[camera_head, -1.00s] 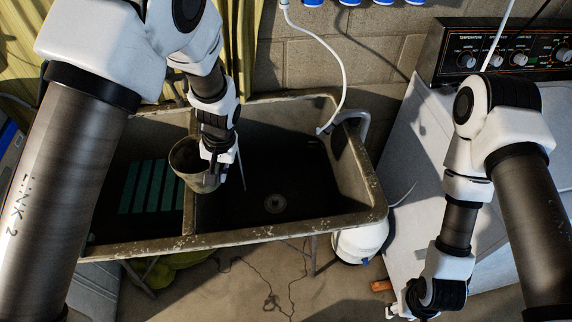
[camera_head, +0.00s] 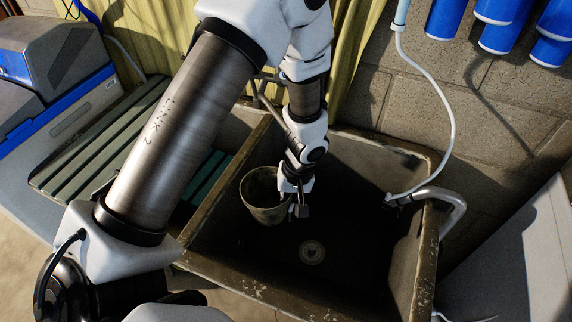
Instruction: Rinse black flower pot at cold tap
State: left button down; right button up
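The flower pot (camera_head: 262,200), a dark grey-brown round pot with its opening facing up, hangs in the right basin of the sink (camera_head: 350,150), close to the divider. My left gripper (camera_head: 297,210) is at the pot's right rim and appears shut on it; the exact finger contact is too small to make out. The drain (camera_head: 312,252) lies on the basin floor, lower right of the pot. Thin metal piping (camera_head: 262,92) shows at the back wall behind my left arm, which partly hides it; no tap handle can be made out. My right gripper is out of view.
A white hose (camera_head: 447,110) hangs down to the basin's back right corner, beside a curved metal pipe (camera_head: 455,203). Green slats (camera_head: 70,160) lie left of the sink. Blue containers (camera_head: 500,30) hang on the block wall. The basin's right part is clear.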

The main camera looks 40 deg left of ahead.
pick_arm(q)
jog(key=w+a+f+p, duration=0.1)
jog(key=w+f, duration=0.1)
jog(key=w, duration=0.9)
jog(key=shift+w+a+f, duration=0.15)
jog(key=shift+a+f, duration=0.1)
jog(key=shift+f, duration=0.05)
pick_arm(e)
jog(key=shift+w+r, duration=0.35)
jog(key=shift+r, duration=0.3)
pick_arm(q)
jog(key=shift+d, duration=0.1)
jog(key=shift+d, duration=0.55)
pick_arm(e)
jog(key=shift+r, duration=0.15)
pick_arm(q)
jog(key=shift+a, duration=0.15)
jog(key=shift+a, duration=0.5)
jog(key=shift+d, duration=0.1)
